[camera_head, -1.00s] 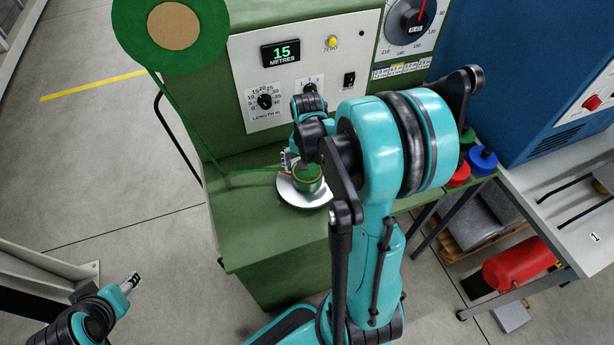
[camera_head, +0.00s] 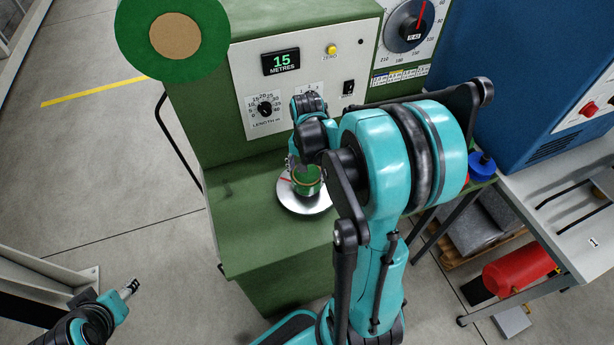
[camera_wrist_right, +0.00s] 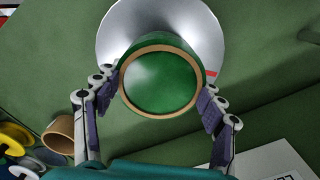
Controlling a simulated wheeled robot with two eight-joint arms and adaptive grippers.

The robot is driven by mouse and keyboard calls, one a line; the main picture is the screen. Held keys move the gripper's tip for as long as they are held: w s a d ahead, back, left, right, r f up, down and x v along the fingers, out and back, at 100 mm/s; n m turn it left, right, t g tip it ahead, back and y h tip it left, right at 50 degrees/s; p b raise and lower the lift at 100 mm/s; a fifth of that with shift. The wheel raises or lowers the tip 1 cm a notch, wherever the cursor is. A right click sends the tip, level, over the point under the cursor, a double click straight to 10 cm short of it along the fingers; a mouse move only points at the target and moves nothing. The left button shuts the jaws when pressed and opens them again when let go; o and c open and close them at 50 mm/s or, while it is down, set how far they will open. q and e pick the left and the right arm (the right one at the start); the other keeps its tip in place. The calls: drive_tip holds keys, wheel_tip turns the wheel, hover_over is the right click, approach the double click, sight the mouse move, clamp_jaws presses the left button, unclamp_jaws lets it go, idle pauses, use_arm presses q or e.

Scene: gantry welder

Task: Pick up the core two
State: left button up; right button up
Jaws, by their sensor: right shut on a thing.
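A core wound with green material (camera_head: 307,187) has a tan rim and stands at the round silver plate (camera_head: 301,207) on the green machine. In the right wrist view the core (camera_wrist_right: 160,82) is seen end-on, with the plate (camera_wrist_right: 113,35) behind it. My right gripper (camera_wrist_right: 161,98) has a finger on each side of the core and is shut on it. In the head view my right gripper (camera_head: 303,170) is partly hidden by its own wrist. I cannot tell whether the core touches the plate. My left gripper (camera_head: 131,288) is far off at lower left, its fingers too small to judge.
A large green roll (camera_head: 174,38) hangs at upper left of the machine (camera_head: 240,225). Its panel display (camera_head: 282,61) reads 15 metres. A tan ring (camera_wrist_right: 60,134) and yellow spools (camera_wrist_right: 17,139) show in the wrist view. A blue spool (camera_head: 482,165) stands right of my arm.

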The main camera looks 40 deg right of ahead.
wheel_tip(320, 180, up, 2)
drive_tip(key=shift+r, duration=0.1)
drive_tip(key=s+d+r, duration=0.3)
drive_tip(key=s+d, duration=0.3)
drive_tip(key=d, duration=0.4)
drive_tip(key=shift+r, duration=0.3)
drive_tip(key=shift+a, duration=0.15)
